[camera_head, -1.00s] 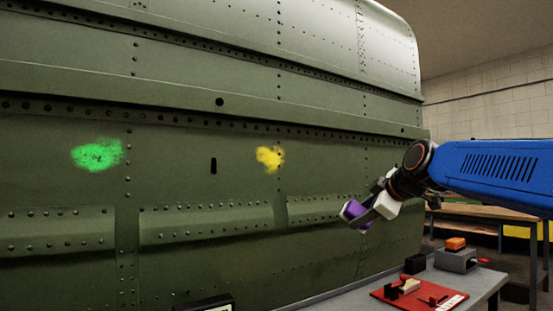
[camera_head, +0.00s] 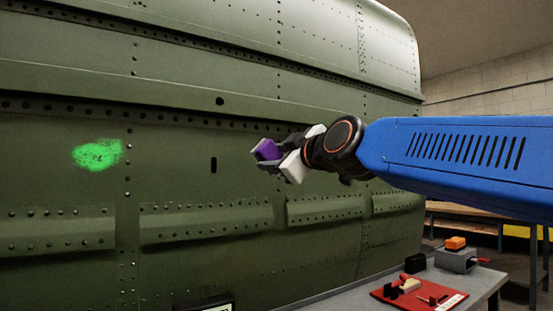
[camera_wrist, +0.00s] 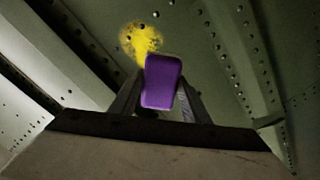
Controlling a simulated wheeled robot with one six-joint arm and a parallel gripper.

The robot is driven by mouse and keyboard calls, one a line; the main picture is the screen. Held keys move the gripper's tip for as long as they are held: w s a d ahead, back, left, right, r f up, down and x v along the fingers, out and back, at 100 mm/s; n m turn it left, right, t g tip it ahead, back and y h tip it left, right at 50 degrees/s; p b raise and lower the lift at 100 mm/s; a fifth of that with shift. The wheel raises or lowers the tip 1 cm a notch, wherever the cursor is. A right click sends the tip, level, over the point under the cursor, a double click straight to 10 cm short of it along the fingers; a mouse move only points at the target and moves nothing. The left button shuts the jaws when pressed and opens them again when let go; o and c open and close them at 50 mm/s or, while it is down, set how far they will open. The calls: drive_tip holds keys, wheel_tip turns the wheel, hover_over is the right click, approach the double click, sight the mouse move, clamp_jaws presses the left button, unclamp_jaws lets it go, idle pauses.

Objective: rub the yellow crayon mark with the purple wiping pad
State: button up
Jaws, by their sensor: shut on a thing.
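My gripper (camera_head: 275,158) is shut on the purple wiping pad (camera_head: 266,149), which shows at its tip in front of the green fuselage skin. In the wrist view the pad (camera_wrist: 162,82) stands between the two fingers. The yellow crayon mark (camera_wrist: 138,38) shows in the wrist view just beyond the pad's upper left end, partly covered by it. In the head view the yellow mark is hidden behind my gripper and pad. I cannot tell whether the pad touches the skin.
A green crayon mark (camera_head: 98,154) is on the skin to the left. Riveted raised strips (camera_head: 206,221) run below. A grey bench (camera_head: 355,293) at lower right holds a red tray (camera_head: 418,293), a black block (camera_head: 415,263) and a grey box (camera_head: 457,260) with an orange block.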

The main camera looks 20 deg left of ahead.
drive_tip(key=shift+x, duration=2.75)
drive_tip(key=shift+x, duration=0.95)
drive_tip(key=shift+d, duration=0.1)
drive_tip(key=w+d, duration=0.7)
drive_tip(key=w, duration=0.1)
drive_tip(key=shift+w+a, duration=0.1)
drive_tip(key=shift+s+a, duration=1.75)
drive_tip(key=shift+s, duration=0.3)
drive_tip(key=shift+s+a, duration=1.7)
drive_tip(key=shift+s, duration=0.35)
drive_tip(key=shift+w, duration=0.15)
